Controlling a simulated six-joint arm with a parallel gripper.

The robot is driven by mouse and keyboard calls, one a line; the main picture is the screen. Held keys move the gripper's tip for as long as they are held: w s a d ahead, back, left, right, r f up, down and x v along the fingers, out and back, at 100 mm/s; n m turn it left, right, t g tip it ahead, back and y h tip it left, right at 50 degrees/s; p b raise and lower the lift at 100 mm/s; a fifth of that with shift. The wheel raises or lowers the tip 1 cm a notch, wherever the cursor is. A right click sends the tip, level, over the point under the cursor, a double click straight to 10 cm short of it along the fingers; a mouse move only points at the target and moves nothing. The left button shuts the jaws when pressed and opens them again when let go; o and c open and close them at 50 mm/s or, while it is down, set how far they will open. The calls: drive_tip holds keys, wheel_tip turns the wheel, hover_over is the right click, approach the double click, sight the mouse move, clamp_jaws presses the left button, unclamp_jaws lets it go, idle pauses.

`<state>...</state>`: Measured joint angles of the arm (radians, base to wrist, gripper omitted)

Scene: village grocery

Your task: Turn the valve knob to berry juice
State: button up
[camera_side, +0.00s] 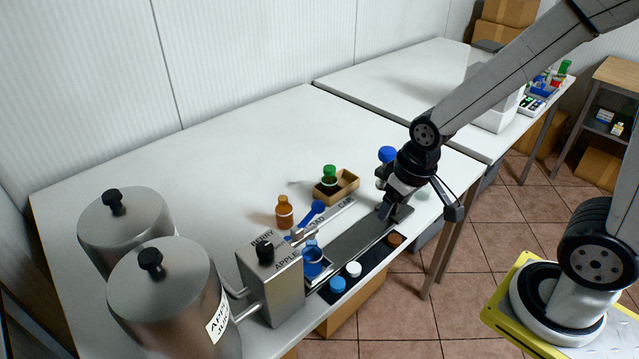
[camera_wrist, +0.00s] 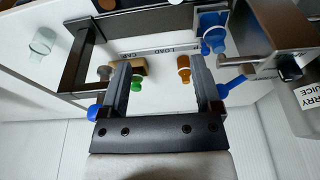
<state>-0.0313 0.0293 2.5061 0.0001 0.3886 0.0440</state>
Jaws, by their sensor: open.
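The steel valve box (camera_side: 271,278) stands at the front of the table, with BERRY and APPLE printed on its top. Its black valve knob (camera_side: 265,250) sits between the two words; I cannot tell which way it points. In the wrist view the box (camera_wrist: 262,62) is at the right, with a black knob (camera_wrist: 288,70) at its edge. My gripper (camera_side: 393,210) is low at the far end of the grey track, well apart from the knob. Its fingers are spread and empty in the wrist view (camera_wrist: 160,64).
Two steel tanks (camera_side: 175,300) (camera_side: 122,228) stand left of the box. White and blue caps line the front.

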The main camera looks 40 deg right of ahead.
drive_tip(key=w+a+r+m+g, duration=0.1)
drive_tip(key=w+a+r, duration=0.2)
drive_tip(key=w+a, duration=0.7)
drive_tip(key=r+m+g, duration=0.1)
drive_tip(key=g, duration=0.1)
hover_over(264, 247)
drive_tip(key=shift+r, duration=0.15)
drive_tip(key=shift+f, duration=3.9)
clamp_jaws()
